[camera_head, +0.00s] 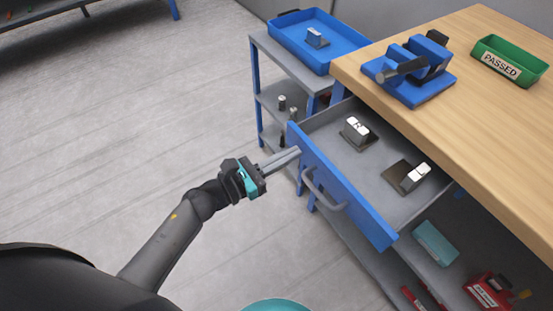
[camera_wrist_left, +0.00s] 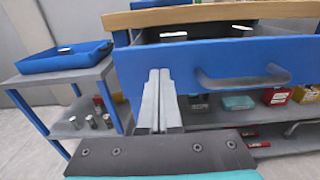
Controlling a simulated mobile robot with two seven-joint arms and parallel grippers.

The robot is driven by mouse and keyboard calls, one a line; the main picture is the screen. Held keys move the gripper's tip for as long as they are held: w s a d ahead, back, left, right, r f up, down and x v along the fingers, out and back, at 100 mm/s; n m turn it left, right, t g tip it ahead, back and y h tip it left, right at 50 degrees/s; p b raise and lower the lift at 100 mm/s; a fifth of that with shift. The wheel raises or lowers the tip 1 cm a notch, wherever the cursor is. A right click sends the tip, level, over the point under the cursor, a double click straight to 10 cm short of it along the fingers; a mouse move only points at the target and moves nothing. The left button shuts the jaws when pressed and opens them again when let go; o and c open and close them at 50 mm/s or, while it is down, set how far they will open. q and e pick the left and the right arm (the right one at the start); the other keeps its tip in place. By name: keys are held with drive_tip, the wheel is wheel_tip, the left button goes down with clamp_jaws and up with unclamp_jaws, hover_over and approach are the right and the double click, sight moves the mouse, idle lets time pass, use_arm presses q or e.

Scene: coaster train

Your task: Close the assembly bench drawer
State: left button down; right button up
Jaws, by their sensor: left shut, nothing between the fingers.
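The assembly bench drawer (camera_head: 330,185) is pulled out from under the wooden bench top. Its blue front carries a grey handle (camera_head: 322,190), and two metal parts (camera_head: 356,131) (camera_head: 413,177) sit on dark pads inside. My left gripper (camera_head: 297,152) is shut and empty, its fingers pointing at the drawer front near its far end. In the left wrist view the fingertips (camera_wrist_left: 159,74) overlap the blue drawer front (camera_wrist_left: 215,65), left of the handle (camera_wrist_left: 243,79). I cannot tell whether they touch it. My right gripper is not in view.
The wooden bench top (camera_head: 480,120) holds a blue fixture (camera_head: 410,72) and a green tray marked PASSED (camera_head: 510,62). A grey cart with a blue tray (camera_head: 285,35) stands beyond the drawer. Shelves below hold a teal box (camera_head: 435,243) and red boxes (camera_head: 488,291). The floor at left is clear.

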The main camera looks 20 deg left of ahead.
sight(334, 138)
use_arm(q)
drive_tip(key=shift+w+d, duration=0.1)
idle(0.3)
drive_tip(key=b+x, duration=0.1)
drive_tip(key=x, duration=0.4)
drive_tip(key=shift+w+d+b, duration=0.25)
drive_tip(key=shift+w+b, duration=0.1)
drive_tip(key=shift+b+x, duration=0.3)
drive_tip(key=shift+x, duration=0.6)
drive_tip(key=b+x, duration=0.1)
drive_tip(key=x, duration=0.4)
drive_tip(key=shift+w+d, duration=0.15)
drive_tip(key=shift+d, duration=0.05)
drive_tip(key=b+x, duration=0.2)
drive_tip(key=x, duration=0.4)
drive_tip(key=shift+b, duration=0.3)
drive_tip(key=shift+b+x, duration=0.3)
drive_tip(key=shift+x, duration=0.6)
drive_tip(key=shift+r, duration=0.15)
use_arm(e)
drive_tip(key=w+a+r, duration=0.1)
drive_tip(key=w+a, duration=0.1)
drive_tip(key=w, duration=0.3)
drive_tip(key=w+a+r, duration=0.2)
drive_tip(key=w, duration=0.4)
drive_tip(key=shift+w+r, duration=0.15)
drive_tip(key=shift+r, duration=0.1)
use_arm(q)
drive_tip(key=shift+d+r, duration=0.1)
drive_tip(key=shift+r, duration=0.05)
